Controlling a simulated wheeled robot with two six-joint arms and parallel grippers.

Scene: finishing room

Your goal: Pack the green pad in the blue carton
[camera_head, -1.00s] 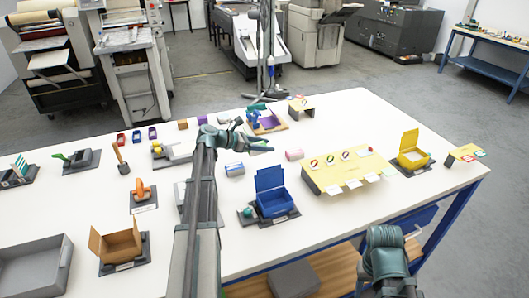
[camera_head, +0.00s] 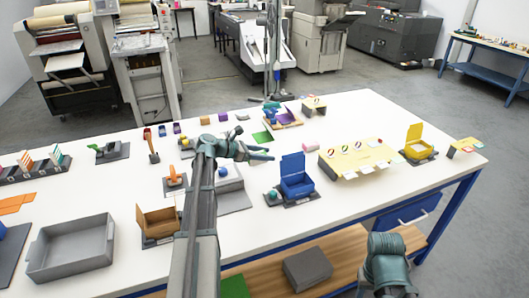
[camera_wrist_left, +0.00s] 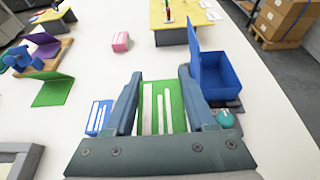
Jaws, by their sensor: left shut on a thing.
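The green pad (camera_wrist_left: 165,110), a small green block with white stripes, sits between the jaws of my left gripper (camera_wrist_left: 163,100) in the left wrist view. The gripper is shut on it. In the head view my left gripper (camera_head: 262,156) is over the table, left of the blue carton, and the pad cannot be made out there. The blue carton (camera_head: 298,185) stands on a dark base with its lid raised. In the wrist view the carton (camera_wrist_left: 222,82) is ahead and right of the jaws, open at the top. My right gripper's fingertips are not visible.
A teal knob (camera_wrist_left: 225,118) sits beside the carton. A blue pad (camera_wrist_left: 98,118) and a pink pad (camera_wrist_left: 120,41) lie nearby. A yellow stand (camera_head: 355,163) is right of the carton. A grey tray (camera_head: 70,250) and brown carton (camera_head: 160,222) stand at left.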

